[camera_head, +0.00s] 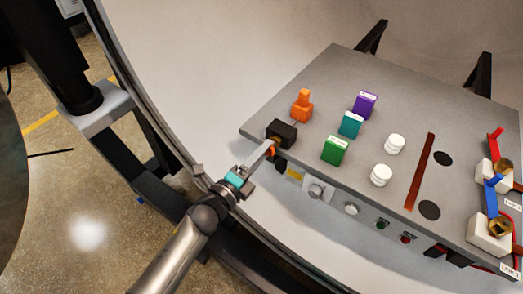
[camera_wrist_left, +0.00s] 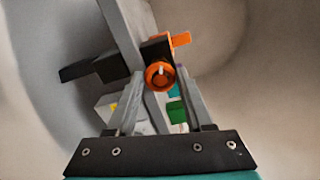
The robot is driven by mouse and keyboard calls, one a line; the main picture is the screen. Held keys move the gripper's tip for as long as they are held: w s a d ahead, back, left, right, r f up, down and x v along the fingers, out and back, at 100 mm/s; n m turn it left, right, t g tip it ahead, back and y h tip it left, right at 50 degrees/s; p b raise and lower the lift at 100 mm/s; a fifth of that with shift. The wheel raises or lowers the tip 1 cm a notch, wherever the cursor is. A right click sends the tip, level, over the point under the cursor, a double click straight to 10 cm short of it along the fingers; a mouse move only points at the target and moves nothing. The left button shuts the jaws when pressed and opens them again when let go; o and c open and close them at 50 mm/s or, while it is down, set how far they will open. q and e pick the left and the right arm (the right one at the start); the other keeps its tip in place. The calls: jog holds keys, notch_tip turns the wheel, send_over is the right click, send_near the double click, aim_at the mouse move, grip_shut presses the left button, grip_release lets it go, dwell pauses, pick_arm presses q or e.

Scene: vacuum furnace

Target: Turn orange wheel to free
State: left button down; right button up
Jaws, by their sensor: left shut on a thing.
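The orange wheel (camera_wrist_left: 160,75) is a round knob with a pale pointer mark, on the side of a black block (camera_head: 282,132) at the panel's front left edge. In the head view only a sliver of the wheel (camera_head: 273,151) shows beside my finger. My left gripper (camera_head: 268,150) reaches in from the lower left and is shut on the wheel. In the left wrist view its two grey fingers (camera_wrist_left: 160,88) converge at the wheel, one on each side. The pointer looks roughly upright there. My right gripper is not in view.
The grey panel (camera_head: 300,85) carries an orange piece (camera_head: 301,106), purple (camera_head: 364,104), teal (camera_head: 350,124) and green (camera_head: 334,150) blocks, and white cylinders (camera_head: 395,144). Red and blue links stand at right.

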pick_arm(q)
jog(key=shift+f+n+p, duration=0.1)
jog(key=shift+n+p, duration=0.5)
jog(key=shift+n, duration=1.5)
jog(key=shift+c, duration=1.4)
grip_release()
jog(key=shift+s, duration=0.1)
jog(key=p+v, duration=0.1)
jog(key=v, duration=1.4)
jog(key=shift+a+f, duration=0.1)
